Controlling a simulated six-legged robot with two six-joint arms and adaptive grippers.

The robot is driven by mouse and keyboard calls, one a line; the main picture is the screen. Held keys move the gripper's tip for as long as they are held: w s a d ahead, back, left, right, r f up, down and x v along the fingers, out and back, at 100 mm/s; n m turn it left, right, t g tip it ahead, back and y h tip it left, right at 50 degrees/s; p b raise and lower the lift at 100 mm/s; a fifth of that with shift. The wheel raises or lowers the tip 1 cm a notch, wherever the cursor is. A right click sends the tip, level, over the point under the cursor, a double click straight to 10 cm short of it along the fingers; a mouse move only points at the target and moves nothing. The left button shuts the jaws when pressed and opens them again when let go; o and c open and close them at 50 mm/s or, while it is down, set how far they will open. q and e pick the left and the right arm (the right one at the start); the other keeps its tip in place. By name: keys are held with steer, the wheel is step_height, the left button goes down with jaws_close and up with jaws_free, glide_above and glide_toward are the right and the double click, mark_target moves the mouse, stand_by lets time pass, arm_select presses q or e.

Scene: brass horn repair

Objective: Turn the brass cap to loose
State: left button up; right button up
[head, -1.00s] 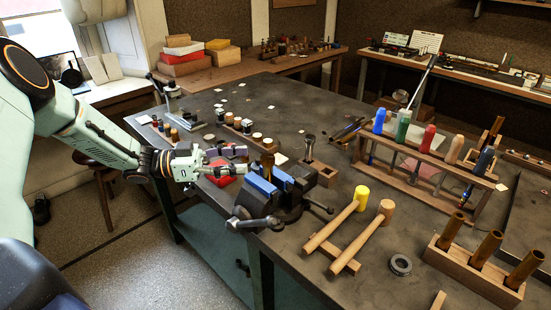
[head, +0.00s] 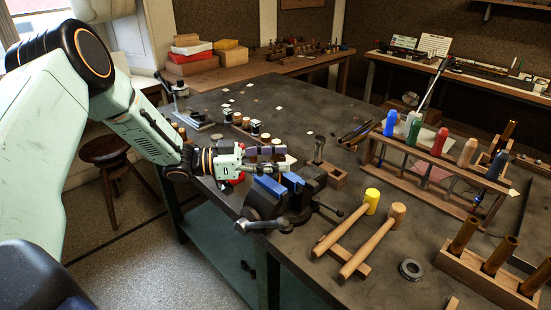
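A vise with blue jaw pads (head: 270,187) is fixed at the near left edge of the dark workbench (head: 330,110). My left gripper (head: 284,159) is just above and behind the vise jaws, its fingers pointing right, one above the other. The brass cap cannot be made out; the fingers cover the spot above the jaws where a brass-coloured piece showed before. Whether the fingers touch or grip anything there is hidden. My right gripper is not in view.
Two mallets, one yellow-headed (head: 372,200) and one wooden (head: 397,214), lie right of the vise. A rack of coloured-handled tools (head: 440,178) and a wooden block with brass tubes (head: 480,278) stand further right. A metal ring (head: 411,269) lies in front.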

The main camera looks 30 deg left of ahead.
arm_select(q)
steer(key=shift+d, duration=0.25)
steer(key=c, duration=0.5)
jaws_close()
steer(key=shift+t, duration=0.3)
